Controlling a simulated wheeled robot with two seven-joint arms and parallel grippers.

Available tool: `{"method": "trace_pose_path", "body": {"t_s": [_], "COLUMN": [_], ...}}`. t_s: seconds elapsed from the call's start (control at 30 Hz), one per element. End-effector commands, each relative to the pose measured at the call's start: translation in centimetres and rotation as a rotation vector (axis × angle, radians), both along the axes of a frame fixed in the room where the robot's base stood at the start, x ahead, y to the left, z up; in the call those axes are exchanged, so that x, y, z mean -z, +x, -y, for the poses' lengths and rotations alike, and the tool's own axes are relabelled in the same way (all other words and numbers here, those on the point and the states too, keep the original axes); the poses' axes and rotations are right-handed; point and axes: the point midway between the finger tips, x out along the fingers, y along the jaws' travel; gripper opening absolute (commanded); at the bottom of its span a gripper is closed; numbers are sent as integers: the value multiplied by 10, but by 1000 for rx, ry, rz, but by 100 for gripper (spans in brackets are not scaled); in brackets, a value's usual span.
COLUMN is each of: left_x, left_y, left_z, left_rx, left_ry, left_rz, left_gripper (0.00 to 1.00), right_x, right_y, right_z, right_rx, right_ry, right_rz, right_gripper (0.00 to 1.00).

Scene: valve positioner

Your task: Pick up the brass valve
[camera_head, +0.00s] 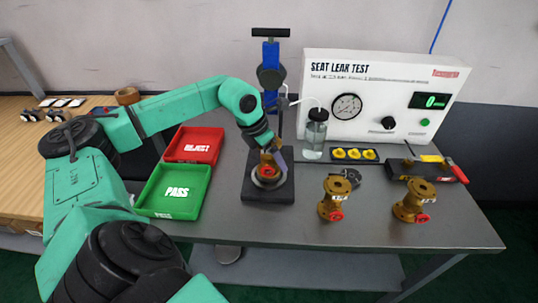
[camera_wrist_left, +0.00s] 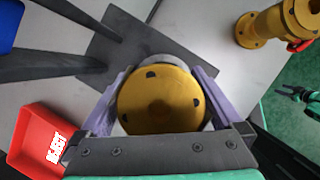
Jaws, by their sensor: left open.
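A brass valve (camera_head: 265,160) stands in the clamp fixture of the test stand in the head view. In the left wrist view its round top flange (camera_wrist_left: 160,98) with bolt holes fills the space between my fingers. My left gripper (camera_head: 275,157) is at this valve, with one finger on each side of the flange; its jaws are open. It also shows in the left wrist view (camera_wrist_left: 160,90). Two more brass valves, one (camera_head: 335,198) and another (camera_head: 413,201), stand upright on the bench to the right. A dark gripper-like piece, perhaps my right gripper, shows small at the wrist view's right edge.
A red REJECT tray (camera_head: 194,145) and a green PASS tray (camera_head: 174,191) lie left of the stand (camera_head: 268,190). The SEAT LEAK TEST panel (camera_head: 380,95), a bottle (camera_head: 315,136) and a yellow-parts tray (camera_head: 354,154) stand behind. The bench front is clear.

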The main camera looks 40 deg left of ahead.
Motion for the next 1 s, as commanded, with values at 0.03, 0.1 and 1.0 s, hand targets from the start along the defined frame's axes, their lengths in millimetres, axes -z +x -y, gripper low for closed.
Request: {"method": "trace_pose_path", "body": {"t_s": [0.03,0.1,1.0], "left_x": [0,0,-79], "left_y": [0,0,2], "left_z": [0,0,1], "left_rx": [0,0,-1], "left_ry": [0,0,-5], "left_rz": [0,0,12], "left_gripper": [100,88,0], "right_x": [0,0,-5], "right_y": [1,1,1], "right_z": [0,0,-4], "right_rx": [0,0,1], "right_ry": [0,0,6], "right_rz": [1,2,2], "right_gripper": [50,50,50]}}
